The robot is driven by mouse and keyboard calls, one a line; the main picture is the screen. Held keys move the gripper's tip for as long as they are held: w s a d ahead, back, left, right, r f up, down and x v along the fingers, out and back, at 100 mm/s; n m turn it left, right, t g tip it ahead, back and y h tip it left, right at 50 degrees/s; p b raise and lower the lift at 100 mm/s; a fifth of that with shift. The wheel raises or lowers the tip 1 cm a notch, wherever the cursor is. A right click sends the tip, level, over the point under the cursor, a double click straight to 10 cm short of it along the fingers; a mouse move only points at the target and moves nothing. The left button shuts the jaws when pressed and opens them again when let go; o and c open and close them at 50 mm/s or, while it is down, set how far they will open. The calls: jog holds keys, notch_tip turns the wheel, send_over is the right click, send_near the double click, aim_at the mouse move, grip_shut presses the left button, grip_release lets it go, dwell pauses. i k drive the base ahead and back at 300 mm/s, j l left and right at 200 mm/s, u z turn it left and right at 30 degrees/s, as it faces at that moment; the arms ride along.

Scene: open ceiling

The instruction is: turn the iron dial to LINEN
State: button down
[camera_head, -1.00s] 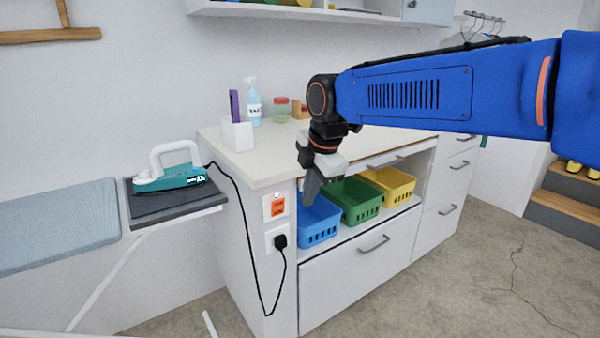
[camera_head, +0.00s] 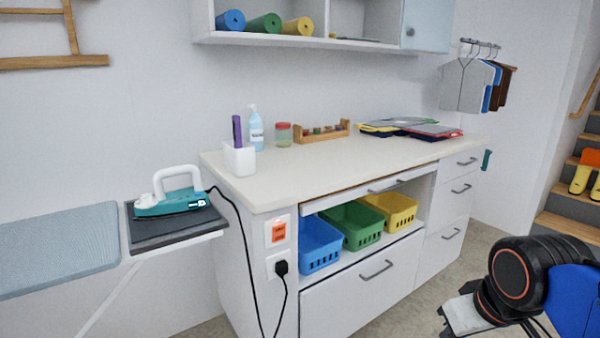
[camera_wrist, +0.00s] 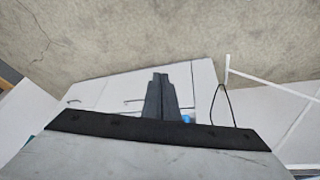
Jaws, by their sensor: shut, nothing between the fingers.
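The iron (camera_head: 172,204), teal with a white handle, rests on a dark pad (camera_head: 160,232) at the end of the ironing board, at the left of the head view. A small pale mark shows on its right side; the dial and its setting are too small to read. My gripper (camera_head: 462,316) is at the lower right of the head view, in front of the cabinet and far from the iron. In the wrist view its dark fingers (camera_wrist: 161,80) are together and empty. The iron does not show in the wrist view.
The iron's cord runs to a plug (camera_head: 281,267) below an orange switch (camera_head: 279,232) on the cabinet end. The counter (camera_head: 300,178) stands between iron and gripper, with blue, green and yellow baskets beneath. Concrete floor (camera_wrist: 130,30) lies open in front of the cabinet.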

aim_at(145, 198)
jog(key=u, duration=1.25)
